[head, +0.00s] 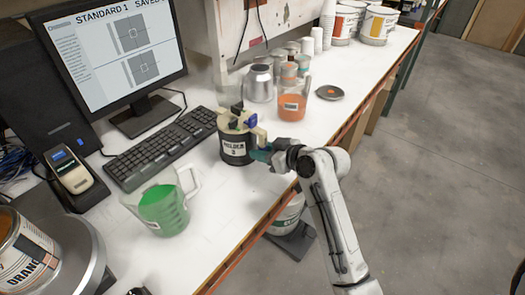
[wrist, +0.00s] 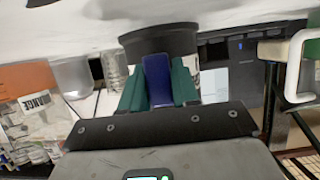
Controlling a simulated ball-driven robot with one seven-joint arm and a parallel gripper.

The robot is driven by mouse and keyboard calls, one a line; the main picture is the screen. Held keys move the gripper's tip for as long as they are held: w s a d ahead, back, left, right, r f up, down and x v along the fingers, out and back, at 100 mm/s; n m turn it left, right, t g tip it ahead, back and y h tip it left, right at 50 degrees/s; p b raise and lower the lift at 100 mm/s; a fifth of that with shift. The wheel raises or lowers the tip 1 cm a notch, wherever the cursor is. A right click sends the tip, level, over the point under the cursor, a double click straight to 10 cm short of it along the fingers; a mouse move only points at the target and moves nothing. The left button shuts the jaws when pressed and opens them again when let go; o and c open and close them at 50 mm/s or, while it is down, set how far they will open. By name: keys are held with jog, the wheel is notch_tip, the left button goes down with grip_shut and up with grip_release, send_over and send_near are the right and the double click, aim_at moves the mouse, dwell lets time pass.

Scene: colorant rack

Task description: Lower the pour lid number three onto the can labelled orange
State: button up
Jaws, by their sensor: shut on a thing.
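The pour lid number three (head: 236,121), beige with a blue part, is at the top of the black holder marked 3 (head: 235,152) on the bench. I cannot tell whether it is seated or slightly raised. My gripper (head: 262,153) reaches in from the right at the lid's handle side. In the wrist view, my teal fingers (wrist: 159,88) are shut on a blue part of the lid (wrist: 158,78), with a black round body behind. The can labelled orange (head: 28,255) stands at the lower left on a round grey plate (head: 85,238), cut off by the picture edge.
A beaker of green liquid (head: 163,208) stands between the holder and the orange can. A keyboard (head: 165,145), a monitor (head: 115,45) and a handheld device (head: 77,180) line the left. A beaker of orange liquid (head: 292,104) and a metal can (head: 260,85) stand behind.

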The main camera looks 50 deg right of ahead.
grip_shut()
jog(key=shift+o, duration=1.2)
grip_release()
grip_shut()
jog(key=shift+r, duration=0.15)
jog(key=shift+r+p, duration=0.35)
jog(key=shift+p, duration=0.05)
